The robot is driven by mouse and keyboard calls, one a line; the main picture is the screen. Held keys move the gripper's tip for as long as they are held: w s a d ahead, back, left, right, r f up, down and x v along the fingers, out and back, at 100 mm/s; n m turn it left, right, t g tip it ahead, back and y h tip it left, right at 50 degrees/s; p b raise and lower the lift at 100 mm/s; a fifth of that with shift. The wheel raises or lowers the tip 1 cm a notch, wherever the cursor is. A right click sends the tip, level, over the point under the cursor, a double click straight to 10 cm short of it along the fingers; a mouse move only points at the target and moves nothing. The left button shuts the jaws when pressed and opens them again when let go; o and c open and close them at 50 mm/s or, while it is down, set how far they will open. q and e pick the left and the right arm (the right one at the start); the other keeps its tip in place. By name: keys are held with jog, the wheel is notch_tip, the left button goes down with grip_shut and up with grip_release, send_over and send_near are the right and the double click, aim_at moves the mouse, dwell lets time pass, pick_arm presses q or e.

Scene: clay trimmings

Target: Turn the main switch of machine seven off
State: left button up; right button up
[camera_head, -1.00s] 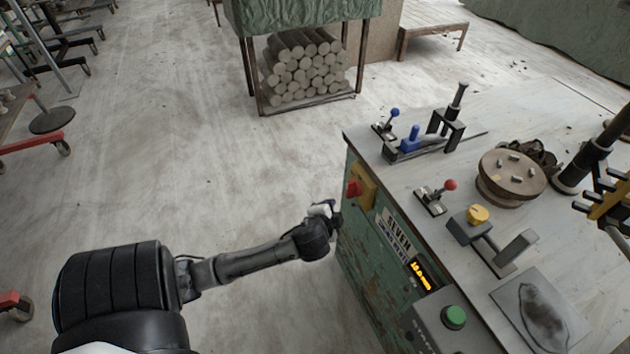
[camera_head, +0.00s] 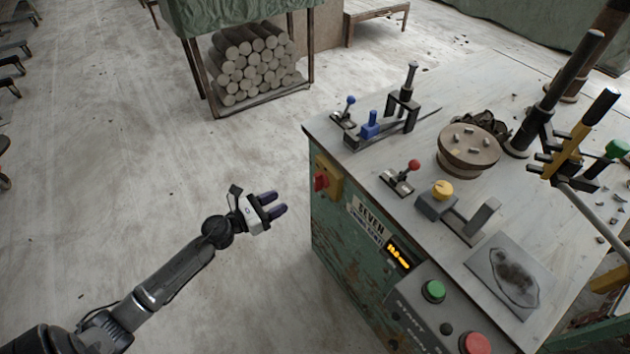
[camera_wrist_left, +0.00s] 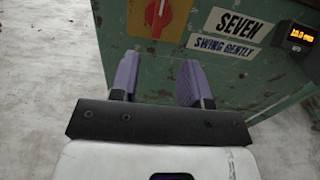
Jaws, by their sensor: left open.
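Machine seven (camera_head: 335,236) is a worn green cabinet with a pale top and a "SEVEN" label (camera_head: 367,215). Its main switch is a red knob (camera_head: 321,181) on a yellow plate (camera_head: 330,172), on the cabinet side near its left corner. In the left wrist view the red knob (camera_wrist_left: 159,12) shows at the top, partly cut off, with its handle roughly upright. My left gripper (camera_head: 277,203) is open and empty, left of the cabinet and lower than the switch in the picture, not touching it. Its purple fingers (camera_wrist_left: 158,80) point at the cabinet face. My right gripper is out of view.
A lit display (camera_head: 397,254), green button (camera_head: 433,291) and red button (camera_head: 474,343) are on the machine's front. Levers with blue and red knobs, a round turntable (camera_head: 468,148) and a yellow knob (camera_head: 442,189) stand on top. The floor left of the cabinet is clear.

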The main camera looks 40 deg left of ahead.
aim_at(314, 183)
pick_arm(q)
jog(key=b+x, duration=0.1)
jog(key=x, duration=1.2)
jog(key=shift+w+d, duration=0.1)
jog(key=shift+w, duration=0.2)
jog(key=shift+c, duration=0.3)
grip_shut()
